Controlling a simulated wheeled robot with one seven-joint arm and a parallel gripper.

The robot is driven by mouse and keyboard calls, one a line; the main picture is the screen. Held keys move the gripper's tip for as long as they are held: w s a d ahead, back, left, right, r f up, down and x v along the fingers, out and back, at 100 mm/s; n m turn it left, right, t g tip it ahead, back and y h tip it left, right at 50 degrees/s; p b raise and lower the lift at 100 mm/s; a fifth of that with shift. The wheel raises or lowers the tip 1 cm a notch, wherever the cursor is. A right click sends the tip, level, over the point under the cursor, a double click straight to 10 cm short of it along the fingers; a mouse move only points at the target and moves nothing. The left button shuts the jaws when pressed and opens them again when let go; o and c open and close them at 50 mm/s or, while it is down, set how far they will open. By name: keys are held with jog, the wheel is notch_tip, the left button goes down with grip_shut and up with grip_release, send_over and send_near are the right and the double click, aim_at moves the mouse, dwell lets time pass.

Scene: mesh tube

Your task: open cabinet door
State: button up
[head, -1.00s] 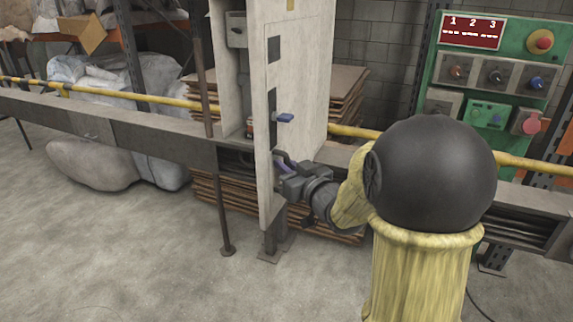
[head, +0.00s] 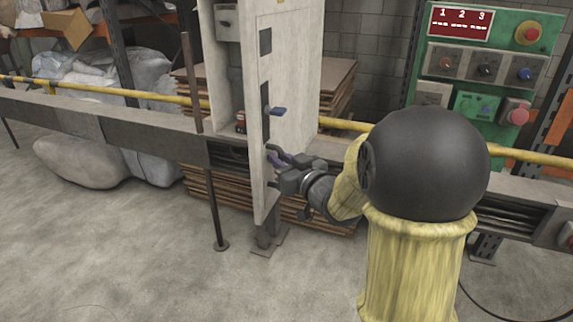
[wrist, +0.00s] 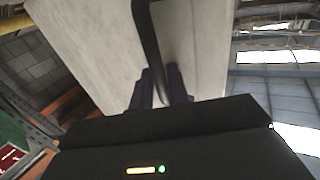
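The pale grey cabinet door (head: 298,90) is in the middle of the head view. It stands partly open, with the cabinet interior (head: 226,75) visible to its left. A dark bar handle (wrist: 147,30) crosses the upper middle of the wrist view in front of the door face. My gripper (head: 275,157) is low on the door's outer face, at the handle. In the wrist view my gripper (wrist: 161,85) has its two dark purple fingers closely on either side of the bar. The finger contact is partly hidden.
A thin dark post (head: 211,190) stands left of the cabinet. A yellow rail (head: 345,124) and grey beam (head: 120,130) run behind. Stacked brown sheets (head: 208,195) lie behind the cabinet. A green control panel (head: 480,70) is at right. The concrete floor in front is clear.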

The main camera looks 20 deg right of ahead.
jog(key=b+v, duration=0.4)
jog(key=v, duration=1.3)
jog(key=shift+s, duration=0.2)
